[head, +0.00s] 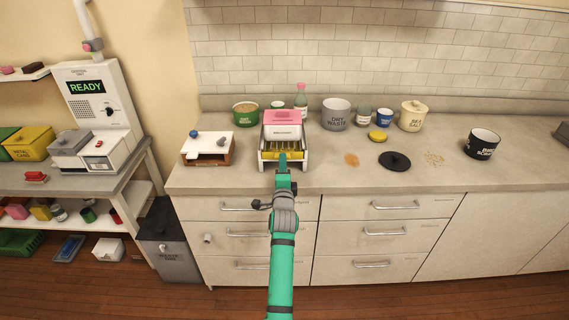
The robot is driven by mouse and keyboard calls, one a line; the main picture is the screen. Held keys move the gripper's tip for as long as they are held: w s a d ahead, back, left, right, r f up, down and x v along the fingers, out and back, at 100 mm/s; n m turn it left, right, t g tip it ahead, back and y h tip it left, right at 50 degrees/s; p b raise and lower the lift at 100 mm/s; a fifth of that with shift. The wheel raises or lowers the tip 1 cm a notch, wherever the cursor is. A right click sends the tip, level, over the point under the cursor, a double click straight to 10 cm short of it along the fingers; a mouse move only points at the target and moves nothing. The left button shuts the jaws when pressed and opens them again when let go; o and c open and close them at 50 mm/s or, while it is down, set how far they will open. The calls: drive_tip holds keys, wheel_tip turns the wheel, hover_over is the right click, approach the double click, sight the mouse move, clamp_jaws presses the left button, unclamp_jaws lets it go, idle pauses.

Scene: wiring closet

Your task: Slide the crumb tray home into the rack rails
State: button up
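A white rack (304,158) stands on the counter, left of its middle, with a pink-topped block (284,116) at its back. Inside its front opening shows a yellow, slatted piece (270,153), which looks like the crumb tray; it lies low between the white side walls. How far in it sits is too small to tell. My gripper (283,157) reaches in from the front over the middle of the yellow piece. My teal arm hides part of the rack's front. The fingers are too small to show whether they are open or touching the tray.
Left of the rack is a white-topped wooden box (208,144) with a blue knob. Behind stand a green tin (245,115), a bottle (301,101) and a "DRY WASTE" pot (336,115).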

drive_tip(key=shift+s+a, duration=0.2)
drive_tip(key=shift+s, duration=0.7)
drive_tip(key=shift+s+d, duration=0.15)
drive_tip(key=shift+s, duration=1.1)
drive_tip(key=shift+s, duration=0.15)
drive_tip(key=s+d+f+n, duration=0.1)
drive_tip(key=s+f+n, duration=0.3)
drive_tip(key=s, duration=0.8)
drive_tip(key=s+d+f+n+g, duration=0.15)
drive_tip(key=s+f, duration=0.45)
drive_tip(key=s, duration=0.6)
drive_tip(key=s+f+n, duration=0.4)
drive_tip(key=s+f, duration=0.2)
drive_tip(key=s, duration=0.6)
drive_tip(key=s+a+r+n, duration=0.1)
drive_tip(key=s+n, duration=0.3)
drive_tip(key=s, duration=0.9)
drive_tip(key=s+a+r+n+g, duration=0.1)
drive_tip(key=s+r+n, duration=0.2)
drive_tip(key=s, duration=1.1)
drive_tip(key=shift+s+n, duration=0.2)
drive_tip(key=shift+n, duration=0.55)
